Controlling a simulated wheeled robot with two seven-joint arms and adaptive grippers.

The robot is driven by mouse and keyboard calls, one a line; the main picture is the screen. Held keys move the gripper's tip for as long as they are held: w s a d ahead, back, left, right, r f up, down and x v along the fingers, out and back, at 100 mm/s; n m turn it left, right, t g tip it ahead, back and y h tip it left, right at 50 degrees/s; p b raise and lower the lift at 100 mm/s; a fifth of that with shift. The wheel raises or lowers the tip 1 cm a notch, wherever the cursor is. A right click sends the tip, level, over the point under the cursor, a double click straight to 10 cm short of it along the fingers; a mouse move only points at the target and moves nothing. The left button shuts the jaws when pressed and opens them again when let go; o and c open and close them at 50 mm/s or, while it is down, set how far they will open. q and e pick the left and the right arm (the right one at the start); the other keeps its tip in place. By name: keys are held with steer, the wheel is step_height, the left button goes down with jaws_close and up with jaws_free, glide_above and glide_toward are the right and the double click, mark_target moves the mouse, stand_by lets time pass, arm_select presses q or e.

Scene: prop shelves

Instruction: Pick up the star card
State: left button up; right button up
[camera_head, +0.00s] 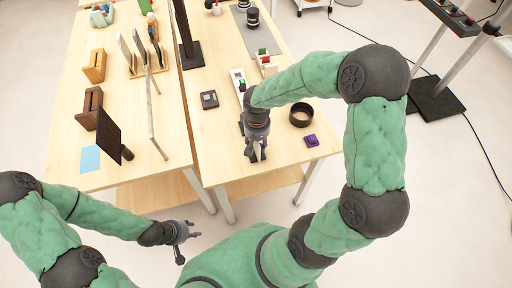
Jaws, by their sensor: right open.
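I cannot make out a star on any card at this size. A light blue flat sheet (90,158) lies at the near left of the left table. A small purple block-like item (311,141) lies near the front right of the right table; its marking is too small to read. My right gripper (256,156) is open and points down over the front of the right table, left of the purple item. It appears empty. My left gripper (186,240) hangs in front of the tables, away from any object; its fingers are too small to read clearly.
A black ring (301,115) stands behind the purple item. A dark grey box (209,99) lies left of my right arm. An upright black panel (109,136) and wooden holders (88,108) stand on the left table. The right table's front left is clear.

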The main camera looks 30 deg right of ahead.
steer(key=shift+f, duration=0.25)
stand_by(0.4)
jaws_close()
